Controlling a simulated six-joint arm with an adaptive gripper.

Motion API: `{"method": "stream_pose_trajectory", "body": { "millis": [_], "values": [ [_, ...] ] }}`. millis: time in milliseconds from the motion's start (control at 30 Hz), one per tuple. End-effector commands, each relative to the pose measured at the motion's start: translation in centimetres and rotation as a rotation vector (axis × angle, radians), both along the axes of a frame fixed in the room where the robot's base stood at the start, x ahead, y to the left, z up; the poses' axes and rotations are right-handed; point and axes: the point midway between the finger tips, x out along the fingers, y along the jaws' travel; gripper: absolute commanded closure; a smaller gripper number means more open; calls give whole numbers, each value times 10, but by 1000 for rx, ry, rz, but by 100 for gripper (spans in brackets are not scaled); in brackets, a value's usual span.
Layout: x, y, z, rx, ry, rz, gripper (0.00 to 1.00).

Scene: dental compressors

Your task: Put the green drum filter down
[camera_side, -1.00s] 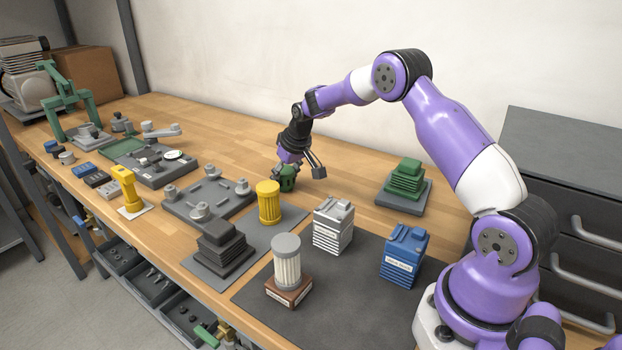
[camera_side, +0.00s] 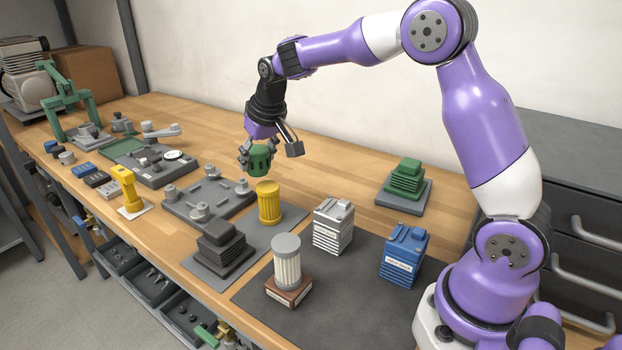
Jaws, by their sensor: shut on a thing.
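The green drum filter (camera_side: 261,160) is a short ribbed green cylinder. My gripper (camera_side: 256,158) is shut on it and holds it upright in the air, above and behind the yellow drum filter (camera_side: 268,204). The green filter's lower end is apart from the bench and from the yellow filter's top. The gripper's fingers cover part of its sides.
A grey fixture plate (camera_side: 208,203) with several posts lies left of the yellow filter. A white filter on a brown base (camera_side: 288,270), a silver block (camera_side: 333,226) and a blue block (camera_side: 404,254) stand in front. A green stepped stack (camera_side: 404,184) stands at right. Bare wood (camera_side: 340,185) lies between.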

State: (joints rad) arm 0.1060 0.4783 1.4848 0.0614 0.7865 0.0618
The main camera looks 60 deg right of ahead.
Motion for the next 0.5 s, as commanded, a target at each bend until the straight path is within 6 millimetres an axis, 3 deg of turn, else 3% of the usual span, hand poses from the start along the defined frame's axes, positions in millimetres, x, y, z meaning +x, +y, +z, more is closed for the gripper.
{"method": "stream_pose_trajectory", "body": {
  "millis": [167,500],
  "values": [
    [-28,7,11,0,-1,-22,70],
    [-113,9,10,-1,-4,-86,70]
  ]
}}
